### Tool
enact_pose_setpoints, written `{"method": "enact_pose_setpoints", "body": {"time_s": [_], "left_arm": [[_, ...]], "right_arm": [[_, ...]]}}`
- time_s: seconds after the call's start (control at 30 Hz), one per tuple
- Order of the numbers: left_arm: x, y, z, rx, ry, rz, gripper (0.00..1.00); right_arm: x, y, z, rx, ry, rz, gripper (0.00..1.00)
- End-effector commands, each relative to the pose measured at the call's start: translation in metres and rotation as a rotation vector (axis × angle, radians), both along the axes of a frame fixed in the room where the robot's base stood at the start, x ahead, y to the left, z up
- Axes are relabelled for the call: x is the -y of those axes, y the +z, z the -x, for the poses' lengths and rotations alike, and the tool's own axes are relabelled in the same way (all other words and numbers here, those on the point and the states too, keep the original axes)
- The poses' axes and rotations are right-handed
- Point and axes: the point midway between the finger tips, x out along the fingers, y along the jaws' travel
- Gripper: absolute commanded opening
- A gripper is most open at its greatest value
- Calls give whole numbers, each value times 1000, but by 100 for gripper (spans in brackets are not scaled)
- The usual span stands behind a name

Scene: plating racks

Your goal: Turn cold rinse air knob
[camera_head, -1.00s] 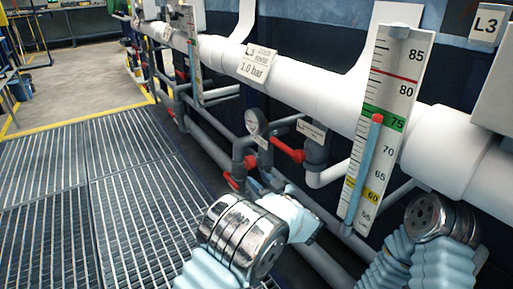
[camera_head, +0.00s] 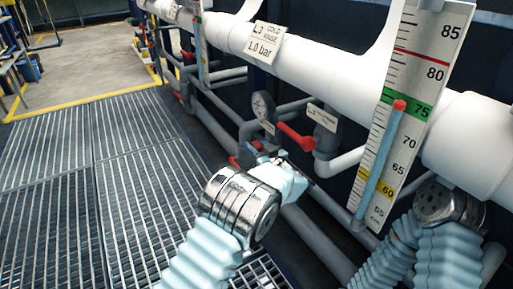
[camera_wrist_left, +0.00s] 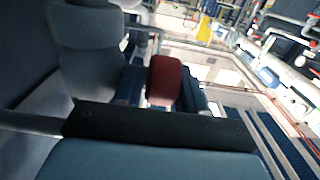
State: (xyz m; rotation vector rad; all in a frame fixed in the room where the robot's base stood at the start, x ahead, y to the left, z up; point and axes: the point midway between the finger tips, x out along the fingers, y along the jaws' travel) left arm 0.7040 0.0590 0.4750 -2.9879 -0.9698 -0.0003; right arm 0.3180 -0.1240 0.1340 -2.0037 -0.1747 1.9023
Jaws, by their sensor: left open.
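A red knob (camera_wrist_left: 165,80) stands in the middle of the left wrist view, beside a grey pipe fitting. In the head view a red part (camera_head: 235,161) shows just left of the fingertips, partly hidden. A sign reading L3 cold rinse, 1.0 bar (camera_head: 264,42) hangs on the white pipe above.
A red valve handle (camera_head: 295,136) sticks out close to the right of my gripper. A tall level scale (camera_head: 412,110) with a red-topped tube stands further right. White and grey pipes run along the wall. The grating floor (camera_head: 75,190) at left is clear.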

Motion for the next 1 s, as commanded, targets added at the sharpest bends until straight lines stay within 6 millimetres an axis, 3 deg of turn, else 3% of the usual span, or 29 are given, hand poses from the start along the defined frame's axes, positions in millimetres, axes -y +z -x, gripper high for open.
{"method": "enact_pose_setpoints", "body": {"time_s": [0.07,0.3,0.67,1.0], "left_arm": [[0,0,0,0,0,0,40],[0,0,0,0,0,0,4],[0,-4,1,58,0,-44,4],[1,-3,2,251,0,-186,4]], "right_arm": [[0,0,0,0,0,0,40],[0,0,0,0,0,0,40],[0,-10,0,2,-1,0,40],[1,-22,-1,4,-3,2,40]]}}
